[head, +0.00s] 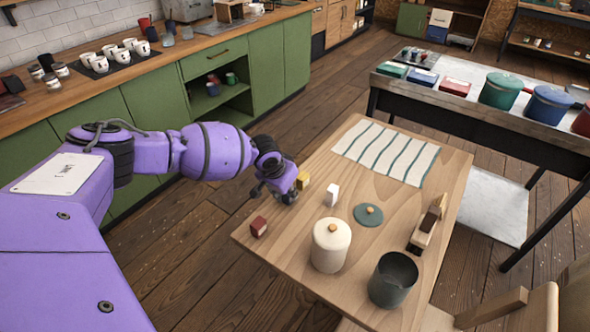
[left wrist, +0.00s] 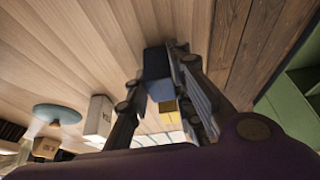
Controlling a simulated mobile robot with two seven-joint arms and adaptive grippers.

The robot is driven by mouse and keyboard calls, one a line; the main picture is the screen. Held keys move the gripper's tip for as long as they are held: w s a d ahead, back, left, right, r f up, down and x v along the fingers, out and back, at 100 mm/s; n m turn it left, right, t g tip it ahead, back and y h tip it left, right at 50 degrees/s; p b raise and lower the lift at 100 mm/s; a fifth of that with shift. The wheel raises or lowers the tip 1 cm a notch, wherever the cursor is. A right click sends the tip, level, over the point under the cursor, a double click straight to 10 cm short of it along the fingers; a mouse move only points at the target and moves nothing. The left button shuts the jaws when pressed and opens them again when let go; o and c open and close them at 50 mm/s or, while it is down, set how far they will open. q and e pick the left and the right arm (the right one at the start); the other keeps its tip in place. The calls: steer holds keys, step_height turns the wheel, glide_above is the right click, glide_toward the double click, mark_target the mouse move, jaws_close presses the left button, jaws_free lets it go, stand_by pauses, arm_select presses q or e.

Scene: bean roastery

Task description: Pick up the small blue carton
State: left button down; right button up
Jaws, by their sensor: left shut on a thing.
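My left gripper (head: 285,196) is low over the left edge of the wooden table. In the left wrist view its fingers (left wrist: 160,80) are shut on the small blue carton (left wrist: 157,63), which sits between the fingertips close to the tabletop. I cannot tell whether it still touches the table. In the head view the gripper hides the blue carton. A small yellow carton (head: 304,180) is just beyond the gripper and also shows in the left wrist view (left wrist: 168,106). My right gripper is out of view.
A small dark red carton (head: 258,226) and a white carton (head: 332,194) stand nearby on the table (head: 300,245). Further right are a cream canister (head: 331,249), a teal lid (head: 368,215), a dark open canister (head: 393,281) and a wooden holder (head: 421,236). A striped cloth (head: 386,152) lies behind.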

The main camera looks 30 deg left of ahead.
arm_select(q)
steer(key=shift+r, duration=0.45)
steer(key=r, duration=0.3)
steer(key=shift+s+d, duration=0.15)
steer(key=shift+s, duration=0.1)
steer(key=s+d+r+p, duration=0.1)
steer(key=s+d+r, duration=0.2)
steer(key=s, duration=0.3)
steer(key=s+d+r+p, duration=0.1)
steer(key=s+d+r, duration=0.2)
steer(key=s+r, duration=0.2)
steer(key=shift+s+d+r, duration=0.3)
steer(key=shift+s+r, duration=0.05)
steer(key=shift+r, duration=0.2)
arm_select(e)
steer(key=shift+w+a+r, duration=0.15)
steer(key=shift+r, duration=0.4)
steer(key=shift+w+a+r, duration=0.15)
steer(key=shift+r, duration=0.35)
